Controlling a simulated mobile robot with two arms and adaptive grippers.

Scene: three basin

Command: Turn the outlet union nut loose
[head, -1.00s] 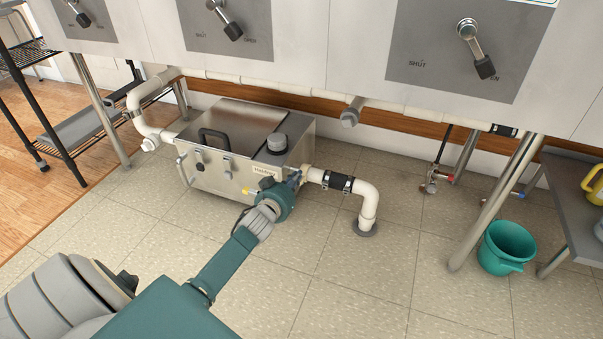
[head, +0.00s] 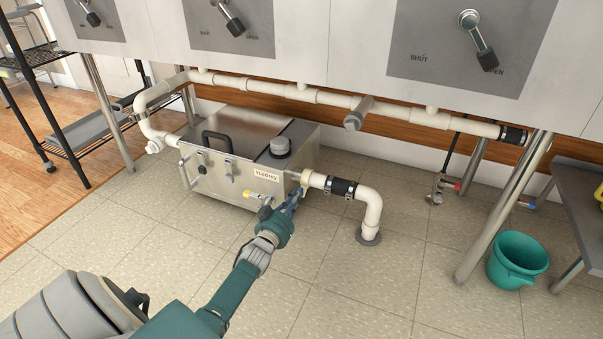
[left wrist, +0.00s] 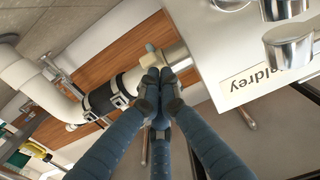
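The outlet union nut (head: 305,178) is a small cream collar where the outlet pipe meets the right side of the steel box (head: 235,170) labelled "Haldrey". In the left wrist view the nut (left wrist: 136,78) has a beige lug sticking up, and the grey pipe stub runs from it to the box. My left gripper (head: 293,198) reaches the nut from the front and below. In the left wrist view its dark fingertips (left wrist: 159,82) are drawn close together at the nut's near side and appear closed on it; they hide the part between them. My right gripper is not in view.
The outlet pipe (head: 371,205) with a black clamped coupling (head: 342,187) runs right, then bends down to the floor. A yellow-handled valve (head: 262,197) sits close to my gripper. A teal bucket (head: 516,261) stands at the right. The floor in front is clear.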

